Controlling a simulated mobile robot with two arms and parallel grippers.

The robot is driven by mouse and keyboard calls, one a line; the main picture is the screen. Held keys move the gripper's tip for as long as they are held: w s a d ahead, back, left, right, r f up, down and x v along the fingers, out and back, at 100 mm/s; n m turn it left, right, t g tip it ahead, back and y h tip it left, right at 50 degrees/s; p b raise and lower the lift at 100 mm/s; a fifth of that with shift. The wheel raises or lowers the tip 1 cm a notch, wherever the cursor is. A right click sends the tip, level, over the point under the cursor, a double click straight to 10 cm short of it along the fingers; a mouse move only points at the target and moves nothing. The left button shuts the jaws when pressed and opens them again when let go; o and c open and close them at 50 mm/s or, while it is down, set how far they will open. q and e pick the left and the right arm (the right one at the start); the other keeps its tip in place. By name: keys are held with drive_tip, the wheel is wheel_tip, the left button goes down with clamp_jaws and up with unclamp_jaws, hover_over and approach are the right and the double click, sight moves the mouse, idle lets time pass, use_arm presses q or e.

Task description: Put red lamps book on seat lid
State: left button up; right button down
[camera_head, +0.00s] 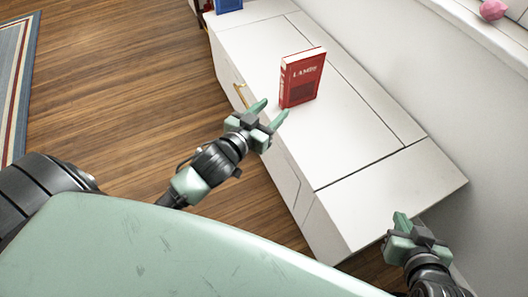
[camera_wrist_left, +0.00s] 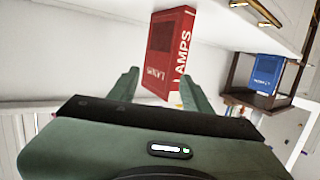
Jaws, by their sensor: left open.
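The red lamps book (camera_head: 302,78) stands upright on the white seat lid (camera_head: 345,125) of a long bench. In the left wrist view the red book (camera_wrist_left: 171,50) shows just beyond and between my left fingertips. My left gripper (camera_head: 268,112) is open and empty, just short of the book on its near-left side, over the bench's front edge. A small gap seems to lie between the fingers and the book. My right gripper (camera_head: 402,228) is low at the bench's near right end, apart from the book; its jaw gap is not clear.
A brass handle (camera_head: 241,95) is on the bench front. A wall runs along the right, with a pink object (camera_head: 493,9) on a ledge. The near part of the bench top is bare.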

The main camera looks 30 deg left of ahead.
use_arm(q)
drive_tip(key=s+d+f+g, duration=0.1)
drive_tip(key=s+d+g, duration=0.1)
drive_tip(key=s, duration=0.4)
drive_tip(key=s+d+f+m+g, duration=0.1)
drive_tip(key=s+d+f+g, duration=0.1)
drive_tip(key=s, duration=0.4)
drive_tip(key=shift+s+d+f+g, duration=0.15)
drive_tip(key=shift+s+g, duration=0.25)
drive_tip(key=shift+g, duration=0.4)
drive_tip(key=shift+c, duration=0.3)
